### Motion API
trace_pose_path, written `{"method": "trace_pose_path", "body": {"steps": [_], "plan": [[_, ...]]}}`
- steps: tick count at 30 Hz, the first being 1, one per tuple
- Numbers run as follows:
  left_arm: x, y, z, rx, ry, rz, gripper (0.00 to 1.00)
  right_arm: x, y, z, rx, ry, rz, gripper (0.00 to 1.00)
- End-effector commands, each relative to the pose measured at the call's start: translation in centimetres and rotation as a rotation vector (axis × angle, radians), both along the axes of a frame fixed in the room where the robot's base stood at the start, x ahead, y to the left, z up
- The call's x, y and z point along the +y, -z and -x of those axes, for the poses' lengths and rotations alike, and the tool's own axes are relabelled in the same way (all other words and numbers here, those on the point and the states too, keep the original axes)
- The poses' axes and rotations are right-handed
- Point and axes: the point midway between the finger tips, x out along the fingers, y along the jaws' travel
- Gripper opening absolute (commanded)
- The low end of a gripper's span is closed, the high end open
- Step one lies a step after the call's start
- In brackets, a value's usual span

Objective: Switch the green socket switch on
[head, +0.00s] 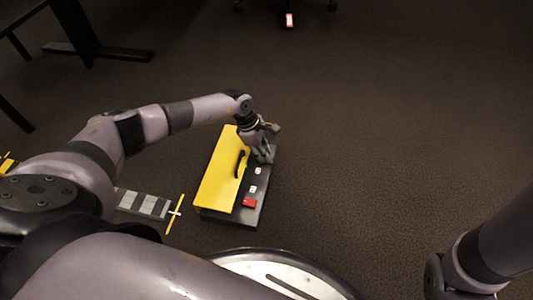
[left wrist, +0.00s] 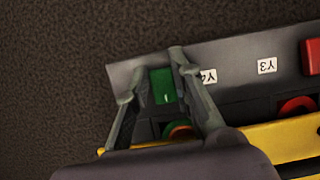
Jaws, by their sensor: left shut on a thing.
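The green socket switch (left wrist: 163,85) sits at the left end of the dark panel strip (left wrist: 235,52) in the left wrist view, with a small pale mark on its face. My left gripper (left wrist: 152,76) has one finger on each side of it and is shut on it. In the head view my left gripper (head: 268,143) is at the far end of the panel box (head: 262,212) and hides the green switch. Only part of my right arm shows at the lower right; its gripper is out of view.
A red switch (head: 249,203) is at the near end of the box. A yellow lid (head: 217,178) with a black handle (head: 239,164) stands on its left. White labels (left wrist: 267,65) and a red ring (left wrist: 297,105) are along the panel. Floor to the right is clear.

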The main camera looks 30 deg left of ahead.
Motion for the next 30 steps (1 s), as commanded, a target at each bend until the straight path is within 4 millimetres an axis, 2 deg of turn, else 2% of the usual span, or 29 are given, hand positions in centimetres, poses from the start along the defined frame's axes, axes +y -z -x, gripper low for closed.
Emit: {"method": "trace_pose_path", "body": {"steps": [11, 12, 18, 21, 30], "plan": [[0.06, 0.0, 0.05, -0.008, 0.002, 0.024, 0.0, 0.01, 0.16, -0.03, 0.001, 0.0, 0.0, 0.8], [0.06, 0.0, 0.05, -0.008, 0.002, 0.024, 0.23, 0.01, 0.16, -0.03, 0.001, 0.0, 0.0, 0.8], [0.06, -0.01, 0.03, -0.008, 0.002, 0.024, 0.37, 0.01, 0.16, -0.04, 0.001, 0.0, 0.0, 0.8], [0.05, -0.01, 0.02, -0.008, 0.002, 0.023, 0.42, 0.01, 0.16, -0.04, 0.001, 0.0, 0.0, 0.8], [0.13, -0.22, 0.0, -0.008, 0.0, 0.024, 0.42, -0.02, 0.14, -0.14, 0.004, -0.001, -0.002, 0.8]]}}
